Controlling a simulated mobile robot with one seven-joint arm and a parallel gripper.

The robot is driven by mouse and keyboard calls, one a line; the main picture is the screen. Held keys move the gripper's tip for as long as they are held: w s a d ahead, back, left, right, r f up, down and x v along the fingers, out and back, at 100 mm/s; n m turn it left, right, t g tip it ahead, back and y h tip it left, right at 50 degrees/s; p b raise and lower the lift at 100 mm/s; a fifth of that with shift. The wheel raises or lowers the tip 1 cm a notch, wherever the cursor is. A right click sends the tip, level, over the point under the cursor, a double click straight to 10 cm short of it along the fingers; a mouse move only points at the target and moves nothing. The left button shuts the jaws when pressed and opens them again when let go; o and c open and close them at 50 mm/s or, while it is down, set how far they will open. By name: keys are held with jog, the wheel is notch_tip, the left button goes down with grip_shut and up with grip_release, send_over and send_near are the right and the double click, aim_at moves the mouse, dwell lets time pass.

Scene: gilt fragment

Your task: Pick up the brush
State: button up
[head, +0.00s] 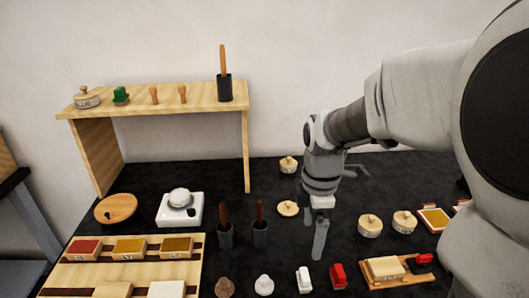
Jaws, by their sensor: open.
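No brush bristles show in the head view. Handles that may be brushes stand upright in dark holders: a light wooden handle (223,60) in a black cup (225,88) on the wooden shelf, and two brown handles, left (223,211) and right (260,210), in dark grey cups on the black table. I cannot tell which is the brush. My gripper (317,238) points down over the table, right of the two cups and apart from them. It is open, with nothing seen between its fingers, which overlap in this view.
The wooden shelf (165,97) stands at the back left. A white device (180,207) and a round wooden lid (116,209) sit below it. A wooden tray (75,278) with coloured blocks is front left. Several small pots, stamps and a red pad (338,275) lie around my gripper.

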aim_at(305, 273)
notch_tip(305, 273, down, 12)
jog(key=shift+w+f+b, duration=0.1)
jog(key=shift+f+b, duration=0.1)
jog(key=shift+b, duration=0.75)
jog(key=shift+w+f+b, duration=0.2)
jog(key=shift+f, duration=1.15)
jog(key=shift+w+f+b, duration=0.15)
jog(key=shift+f+b, duration=0.05)
jog(key=shift+f, duration=1.15)
jog(key=c, duration=1.4)
jog(key=shift+r, duration=0.2)
notch_tip(305, 273, up, 4)
jog(key=shift+d+r+p, duration=0.15)
jog(key=shift+r+p, duration=0.05)
jog(key=shift+p, duration=0.25)
jog(key=s+d+r, duration=0.5)
jog(key=d+r, duration=0.1)
jog(key=d, duration=0.3)
jog(key=shift+s+d+r+p, duration=0.15)
jog(key=shift+s+d+p, duration=0.2)
jog(key=shift+s+d, duration=0.05)
jog(key=o, duration=0.8)
jog(key=c, duration=0.6)
